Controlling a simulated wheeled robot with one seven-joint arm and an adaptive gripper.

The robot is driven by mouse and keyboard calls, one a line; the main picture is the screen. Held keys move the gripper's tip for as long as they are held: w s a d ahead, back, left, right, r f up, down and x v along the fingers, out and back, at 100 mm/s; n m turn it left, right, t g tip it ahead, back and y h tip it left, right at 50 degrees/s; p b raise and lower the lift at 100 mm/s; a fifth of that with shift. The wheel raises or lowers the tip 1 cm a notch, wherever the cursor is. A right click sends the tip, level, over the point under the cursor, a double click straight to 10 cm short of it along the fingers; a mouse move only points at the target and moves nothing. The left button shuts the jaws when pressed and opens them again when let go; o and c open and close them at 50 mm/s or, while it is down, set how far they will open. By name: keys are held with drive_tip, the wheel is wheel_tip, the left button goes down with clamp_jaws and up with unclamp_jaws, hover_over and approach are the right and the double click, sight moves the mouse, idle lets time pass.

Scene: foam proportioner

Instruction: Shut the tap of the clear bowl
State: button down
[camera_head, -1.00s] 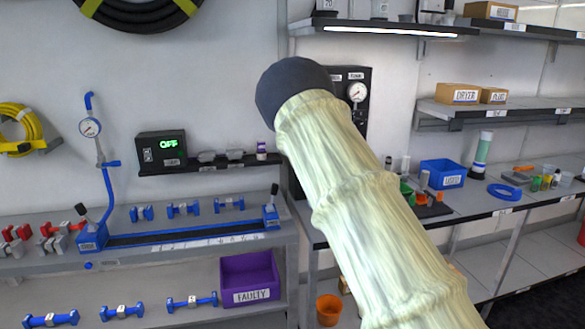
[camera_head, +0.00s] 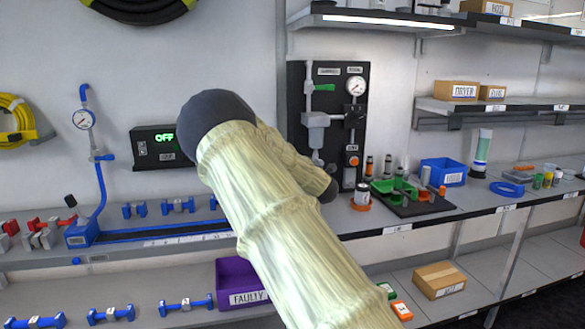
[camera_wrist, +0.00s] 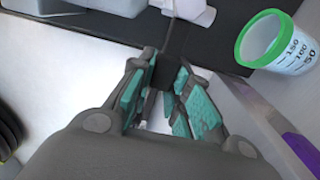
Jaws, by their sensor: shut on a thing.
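The clear bowl (camera_head: 316,138) hangs on a black panel in the head view, below a green lever (camera_head: 323,88) and left of a gauge (camera_head: 356,86). My arm crosses in front, and my gripper is hidden there. In the wrist view my gripper (camera_wrist: 165,62) has its teal-padded fingers closed around a small dark piece (camera_wrist: 163,72), which appears to be the tap. Its exact shape and turn are hidden between the fingers. Pale parts (camera_wrist: 190,11) show just beyond the fingertips.
A green-rimmed measuring cup (camera_wrist: 275,42) is right of my fingers in the wrist view. A black tray (camera_head: 410,202) with green and orange parts and a blue bin (camera_head: 443,172) stand on the bench right of the panel. A purple bin (camera_head: 238,280) sits below.

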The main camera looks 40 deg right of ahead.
drive_tip(key=shift+f, duration=0.15)
idle(0.3)
drive_tip(key=c, duration=1.3)
unclamp_jaws()
drive_tip(key=shift+s, duration=0.15)
drive_tip(key=v, duration=1.1)
drive_tip(key=shift+s+a, duration=0.1)
drive_tip(key=shift+s, duration=0.25)
